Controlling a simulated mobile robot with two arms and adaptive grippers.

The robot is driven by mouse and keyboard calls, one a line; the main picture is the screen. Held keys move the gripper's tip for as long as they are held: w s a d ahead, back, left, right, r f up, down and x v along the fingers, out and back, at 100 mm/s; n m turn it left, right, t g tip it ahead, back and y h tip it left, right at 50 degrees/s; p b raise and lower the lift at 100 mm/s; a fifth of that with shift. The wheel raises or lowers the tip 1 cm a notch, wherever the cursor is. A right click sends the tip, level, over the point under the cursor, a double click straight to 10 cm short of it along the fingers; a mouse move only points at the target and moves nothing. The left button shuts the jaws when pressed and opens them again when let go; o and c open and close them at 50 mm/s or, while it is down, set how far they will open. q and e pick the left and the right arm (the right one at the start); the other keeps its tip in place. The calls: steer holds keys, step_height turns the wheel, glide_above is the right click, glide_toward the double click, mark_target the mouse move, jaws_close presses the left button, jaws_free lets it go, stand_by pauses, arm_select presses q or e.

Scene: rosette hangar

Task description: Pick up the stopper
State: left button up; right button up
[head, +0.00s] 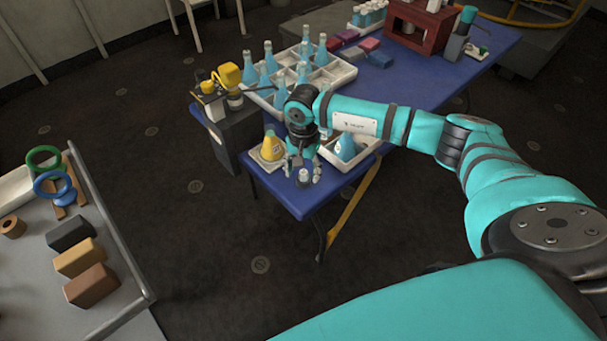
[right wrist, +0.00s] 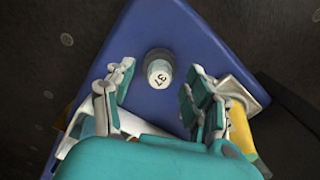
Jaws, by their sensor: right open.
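The stopper (head: 304,176) is a small grey piece with a pale round top, standing upright on the near corner of the blue table (head: 300,204). In the right wrist view the stopper (right wrist: 159,70) shows a dark number on its top. My right gripper (head: 303,168) points down over it and is open. In the right wrist view its two fingers (right wrist: 160,82) stand apart to the left and right of the stopper, with nothing held between them. Whether the fingertips reach down to its height I cannot tell. My left gripper is out of view.
A yellow cone-shaped flask (head: 271,148) stands on a pale tray just left of my gripper. A blue flask (head: 346,148) sits in a white tray at its right. A crate (head: 340,74) with several blue bottles is behind. Table edges are close by.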

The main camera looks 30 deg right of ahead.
steer(key=c, duration=0.9)
steer(key=shift+c, duration=0.2)
steer(key=shift+r, duration=0.1)
